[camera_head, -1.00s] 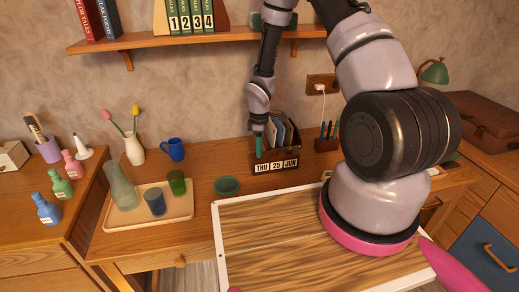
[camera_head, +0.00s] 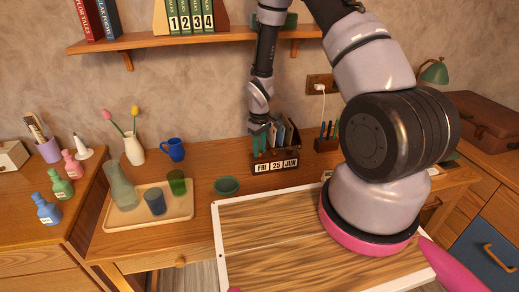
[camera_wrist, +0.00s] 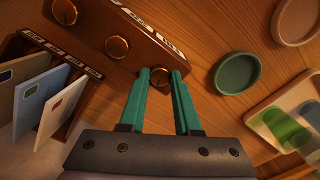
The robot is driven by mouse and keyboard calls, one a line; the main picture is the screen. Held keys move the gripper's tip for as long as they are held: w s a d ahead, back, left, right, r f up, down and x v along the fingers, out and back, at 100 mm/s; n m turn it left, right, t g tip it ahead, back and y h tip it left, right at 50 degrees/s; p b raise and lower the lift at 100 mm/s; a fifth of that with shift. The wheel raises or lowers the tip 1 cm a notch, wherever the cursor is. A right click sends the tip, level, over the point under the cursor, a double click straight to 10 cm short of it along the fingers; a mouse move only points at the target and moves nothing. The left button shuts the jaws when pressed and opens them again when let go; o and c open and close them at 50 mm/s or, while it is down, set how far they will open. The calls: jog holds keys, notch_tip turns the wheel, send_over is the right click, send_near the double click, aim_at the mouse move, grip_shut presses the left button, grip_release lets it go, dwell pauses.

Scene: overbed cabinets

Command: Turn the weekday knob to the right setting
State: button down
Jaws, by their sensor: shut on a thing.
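The dark brown desk calendar (camera_head: 255,164) stands at the back of the desk. Its front windows read FRI (camera_head: 262,168), 25 and JUN. In the wrist view, its top (camera_wrist: 138,58) carries three round brass-coloured knobs in a row. My gripper (camera_head: 259,148) points down at the calendar's left end, above the weekday window. In the wrist view, its two teal fingers (camera_wrist: 163,72) are shut around the weekday knob (camera_wrist: 159,80), the end knob of the row. The fingers partly hide this knob. The middle knob (camera_wrist: 117,47) and the far knob (camera_wrist: 65,12) are untouched.
A pen holder (camera_head: 326,144) is to the right. A shelf (camera_head: 200,39) hangs above.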

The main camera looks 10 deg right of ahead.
dwell(0.5)
jog(key=c, duration=0.6)
grip_release()
notch_tip(320, 180, up, 11)
jog(key=shift+f, duration=0.1)
